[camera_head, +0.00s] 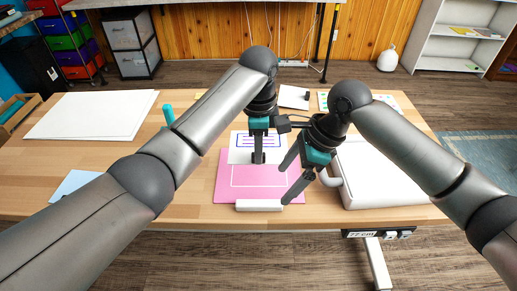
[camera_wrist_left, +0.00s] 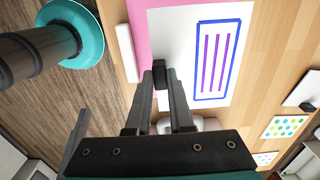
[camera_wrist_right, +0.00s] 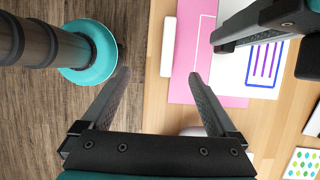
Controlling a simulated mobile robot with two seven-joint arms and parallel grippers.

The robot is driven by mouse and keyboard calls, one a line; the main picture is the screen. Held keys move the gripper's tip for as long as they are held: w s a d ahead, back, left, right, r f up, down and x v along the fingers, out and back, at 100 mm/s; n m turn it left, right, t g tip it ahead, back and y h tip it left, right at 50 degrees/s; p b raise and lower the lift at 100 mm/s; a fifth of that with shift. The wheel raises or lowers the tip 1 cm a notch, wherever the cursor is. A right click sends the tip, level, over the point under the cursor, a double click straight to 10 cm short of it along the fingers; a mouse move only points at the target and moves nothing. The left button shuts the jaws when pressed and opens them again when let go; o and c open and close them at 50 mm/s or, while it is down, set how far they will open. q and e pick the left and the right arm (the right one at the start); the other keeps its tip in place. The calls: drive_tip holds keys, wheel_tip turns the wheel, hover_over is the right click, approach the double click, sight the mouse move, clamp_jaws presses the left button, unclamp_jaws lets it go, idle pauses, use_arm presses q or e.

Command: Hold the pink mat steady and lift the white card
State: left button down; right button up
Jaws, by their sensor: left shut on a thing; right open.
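The pink mat (camera_head: 225,185) lies on the wooden table, with a white outline on its lower half. The white card (camera_head: 236,155), with a blue frame and purple lines, overlaps the mat's far part. My left gripper (camera_head: 258,158) is shut on the card's near edge; the card also shows in the left wrist view (camera_wrist_left: 172,28). Whether that edge is raised cannot be told. My right gripper (camera_head: 283,186) is open and empty over the mat's right side. In the right wrist view, its right fingertip appears near the mat (camera_wrist_right: 184,62).
A white bar (camera_head: 259,205) lies along the mat's near edge. A large white machine (camera_head: 376,175) stands to the right, close to my right arm. White sheets (camera_head: 90,113) lie at the left.

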use_arm(q)
wheel_tip(320, 180, up, 12)
drive_tip(key=p, duration=1.2)
use_arm(e)
drive_tip(key=v, duration=0.8)
